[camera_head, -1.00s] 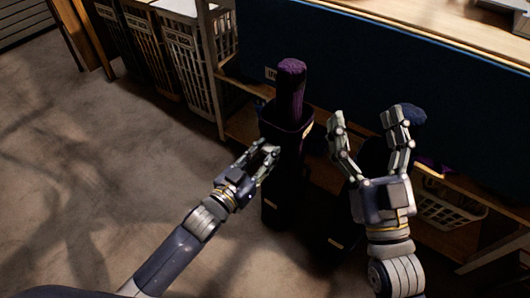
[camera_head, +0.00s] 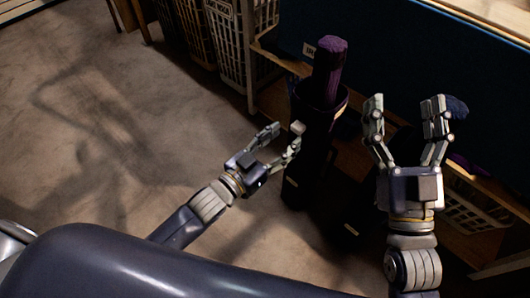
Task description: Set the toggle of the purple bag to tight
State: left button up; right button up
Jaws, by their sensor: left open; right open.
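The purple bag (camera_head: 328,62) is a tall, narrow roll standing upright with its top sticking out of a dark bin (camera_head: 308,150). I cannot make out a toggle on it. My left gripper (camera_head: 284,129) is open and empty, to the left of the bin and below the bag's top. My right gripper (camera_head: 406,104) is open and empty, fingers pointing up, to the right of the bag and apart from it. A dark blue rolled thing (camera_head: 456,107) shows just behind the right gripper's fingertips.
White laundry baskets (camera_head: 212,35) stand at the back left. A dark blue panel (camera_head: 420,50) runs behind the bin beneath a wooden top. A low wooden shelf (camera_head: 272,104) and another white basket (camera_head: 470,212) are nearby. The concrete floor (camera_head: 110,130) at left is clear.

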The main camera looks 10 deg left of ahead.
pick_arm(q)
jog(key=v, duration=0.7)
dwell(0.5)
